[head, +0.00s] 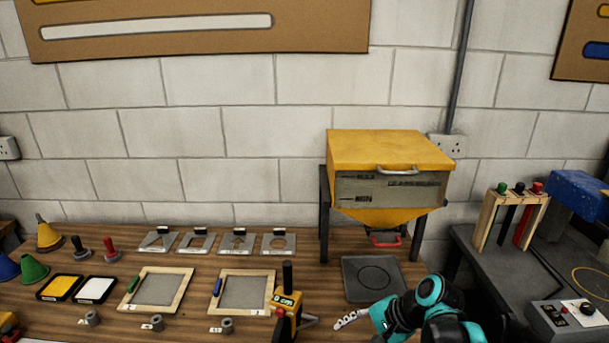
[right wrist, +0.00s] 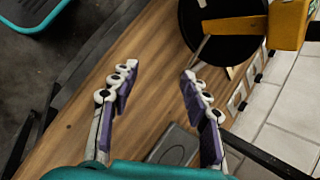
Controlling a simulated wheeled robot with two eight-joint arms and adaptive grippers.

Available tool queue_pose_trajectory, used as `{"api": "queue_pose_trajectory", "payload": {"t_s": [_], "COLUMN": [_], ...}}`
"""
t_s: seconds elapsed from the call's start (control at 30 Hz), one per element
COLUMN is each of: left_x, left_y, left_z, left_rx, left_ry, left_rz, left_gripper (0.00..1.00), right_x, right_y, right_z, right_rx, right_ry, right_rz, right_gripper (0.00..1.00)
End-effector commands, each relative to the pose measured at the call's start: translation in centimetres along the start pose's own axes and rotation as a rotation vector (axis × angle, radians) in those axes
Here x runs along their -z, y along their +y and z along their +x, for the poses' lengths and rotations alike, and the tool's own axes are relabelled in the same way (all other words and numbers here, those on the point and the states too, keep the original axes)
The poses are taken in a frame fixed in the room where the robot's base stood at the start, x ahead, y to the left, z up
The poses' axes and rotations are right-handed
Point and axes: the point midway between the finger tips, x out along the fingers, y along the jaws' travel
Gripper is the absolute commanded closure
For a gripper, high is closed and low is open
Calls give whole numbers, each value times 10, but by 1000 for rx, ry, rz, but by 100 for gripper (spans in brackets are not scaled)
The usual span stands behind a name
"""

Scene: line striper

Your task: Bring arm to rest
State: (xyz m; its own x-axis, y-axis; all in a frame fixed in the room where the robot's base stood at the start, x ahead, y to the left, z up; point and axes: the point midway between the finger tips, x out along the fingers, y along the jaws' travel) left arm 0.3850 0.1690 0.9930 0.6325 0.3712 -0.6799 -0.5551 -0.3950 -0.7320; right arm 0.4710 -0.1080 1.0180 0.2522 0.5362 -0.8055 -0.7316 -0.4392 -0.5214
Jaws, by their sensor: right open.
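My right arm comes in at the bottom right of the head view. Its right gripper (head: 348,319) is above the front edge of the wooden bench (head: 330,275). In the right wrist view the right gripper (right wrist: 155,80) is open, with its two padded fingers spread apart and nothing between them but bare wood behind. A yellow handheld device (head: 284,308) with a black grip stands just left of the gripper in the head view. My left gripper shows in neither view.
A dark square plate (head: 354,269) with a ring mark lies behind the gripper. A yellow hopper (head: 390,152) on dark legs stands behind it. Framed screens (head: 163,289), stencil plates (head: 236,242) and colour pads (head: 59,287) cover the left. A grey side table (head: 520,270) stands right.

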Motion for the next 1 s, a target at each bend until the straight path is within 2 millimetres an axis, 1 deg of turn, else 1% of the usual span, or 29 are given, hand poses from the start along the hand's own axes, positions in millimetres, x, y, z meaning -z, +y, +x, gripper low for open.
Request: {"api": "queue_pose_trajectory", "payload": {"t_s": [0.03,0.13,0.3,0.43,0.5,0.63,1.0], "left_x": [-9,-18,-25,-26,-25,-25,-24], "left_y": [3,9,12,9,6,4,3], "left_z": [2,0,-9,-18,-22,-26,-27], "left_rx": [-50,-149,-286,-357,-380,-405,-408], "left_ry": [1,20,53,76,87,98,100], "left_rz": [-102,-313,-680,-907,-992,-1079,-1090], "left_gripper": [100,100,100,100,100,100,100], "right_x": [-10,-18,-24,-24,-23,-22,-21], "right_y": [14,39,83,106,114,121,122], "right_z": [-7,-20,-41,-52,-55,-59,-60], "right_rx": [-21,-74,-190,-275,-311,-349,-355], "right_ry": [62,191,386,492,530,567,571], "right_rz": [-95,-302,-663,-889,-975,-1063,-1074], "right_gripper": [53,53,53,53,53,53,53]}}
